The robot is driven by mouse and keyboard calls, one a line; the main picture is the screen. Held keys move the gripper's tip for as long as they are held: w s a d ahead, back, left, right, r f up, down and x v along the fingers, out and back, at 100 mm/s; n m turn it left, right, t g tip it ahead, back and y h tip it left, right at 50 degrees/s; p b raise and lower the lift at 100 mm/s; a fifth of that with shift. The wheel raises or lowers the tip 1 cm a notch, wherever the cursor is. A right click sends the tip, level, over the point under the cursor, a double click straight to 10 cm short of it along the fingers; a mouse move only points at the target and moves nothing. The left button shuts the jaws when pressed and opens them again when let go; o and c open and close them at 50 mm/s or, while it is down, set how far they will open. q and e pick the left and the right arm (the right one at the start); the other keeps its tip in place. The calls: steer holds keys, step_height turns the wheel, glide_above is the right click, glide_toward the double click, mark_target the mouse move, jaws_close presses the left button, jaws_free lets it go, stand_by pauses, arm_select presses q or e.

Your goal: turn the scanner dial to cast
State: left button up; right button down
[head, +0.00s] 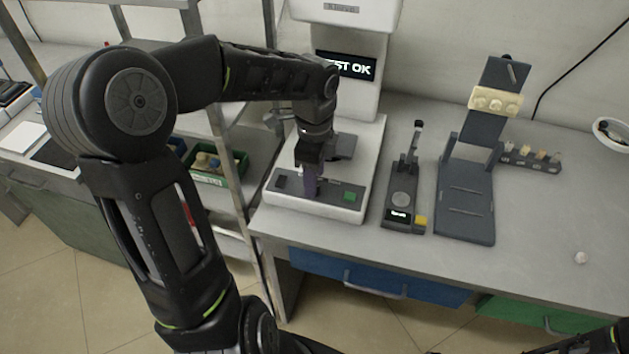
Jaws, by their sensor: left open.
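The scanner (346,123) is a tall white machine on the bench, with a black display (346,66) partly covered by my left arm; "ST OK" can be read on it. Its low front panel (346,209) carries a green button (349,196) at the right and a small dark part at the left. My left gripper (311,186) is open and points down at the middle of this panel. The dial cannot be made out; the gripper covers that part of the panel. Whether the fingers touch anything there cannot be told. My right gripper is not in view.
Right of the scanner stand a small dark device (403,201) with a lit display and a dark stand (466,205) holding a cream dental model (495,102). Behind are a small rack (530,158) and a white bowl (612,134). A shelf with a green bin (221,173) is left.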

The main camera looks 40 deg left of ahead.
arm_select(q)
steer(key=shift+f, duration=1.3)
jaws_close()
